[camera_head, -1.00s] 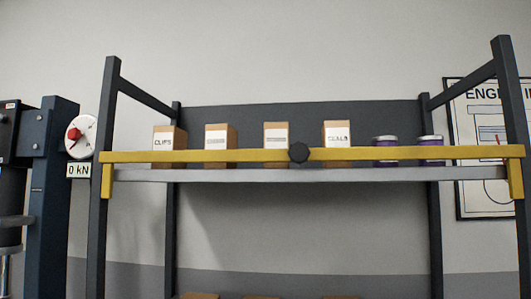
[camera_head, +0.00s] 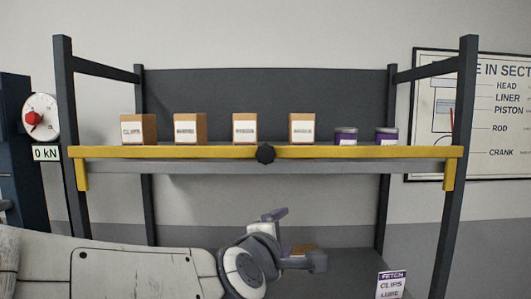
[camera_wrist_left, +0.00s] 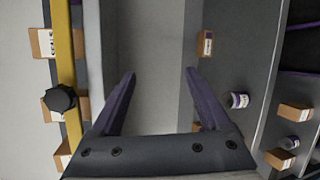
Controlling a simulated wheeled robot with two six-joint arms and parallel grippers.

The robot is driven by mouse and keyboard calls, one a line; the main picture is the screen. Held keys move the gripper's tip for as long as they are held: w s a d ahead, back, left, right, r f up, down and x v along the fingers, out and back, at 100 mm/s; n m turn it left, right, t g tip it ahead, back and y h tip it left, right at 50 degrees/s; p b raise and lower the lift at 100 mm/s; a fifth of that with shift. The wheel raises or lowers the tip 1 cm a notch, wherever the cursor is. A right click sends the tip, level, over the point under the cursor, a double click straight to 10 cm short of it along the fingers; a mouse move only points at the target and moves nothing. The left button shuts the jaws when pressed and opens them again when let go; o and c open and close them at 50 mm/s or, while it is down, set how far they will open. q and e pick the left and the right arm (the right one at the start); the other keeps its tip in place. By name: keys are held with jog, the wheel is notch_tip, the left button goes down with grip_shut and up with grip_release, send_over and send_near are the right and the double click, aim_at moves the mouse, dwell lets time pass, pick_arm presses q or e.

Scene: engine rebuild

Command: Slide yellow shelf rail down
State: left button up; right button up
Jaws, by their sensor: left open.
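The yellow shelf rail (camera_head: 350,152) runs across the front of the upper shelf, in front of the boxes, with a bracket on each post. A dark round knob (camera_head: 265,154) sits at its middle. My left gripper (camera_head: 300,237) is open and empty, below the rail and a little right of the knob, touching neither. Its two purple-grey fingers (camera_wrist_left: 158,75) show apart in the wrist view. My right gripper is not in view.
Several cardboard boxes (camera_head: 190,128) and two purple-lidded tins (camera_head: 346,136) stand on the upper shelf behind the rail. Dark posts (camera_head: 455,130) flank the shelf. A lower shelf (camera_head: 345,275) holds more boxes, with a label card (camera_head: 391,284) at its front. A gauge (camera_head: 40,117) is at left.

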aim_at(266, 156)
pick_arm(q)
jog(key=s+a+r+n+t+y+p, duration=0.25)
jog(key=r+n+y, duration=0.25)
jog(key=r+n, duration=1.1)
jog(key=shift+n+t, duration=0.45)
jog(key=shift+n, duration=0.45)
jog(key=w+p, duration=0.1)
jog(key=w, duration=0.1)
jog(key=w+f+p, duration=0.1)
jog(key=w, duration=0.2)
jog(key=w+f+p, duration=0.1)
jog(key=w, duration=0.1)
jog(key=shift+w+a, duration=0.3)
jog(key=shift+a, duration=0.1)
jog(key=shift+w+f+p, duration=0.1)
jog(key=shift+w+p, duration=0.25)
jog(key=shift+w, duration=0.45)
grip_shut()
jog(key=shift+f, duration=0.1)
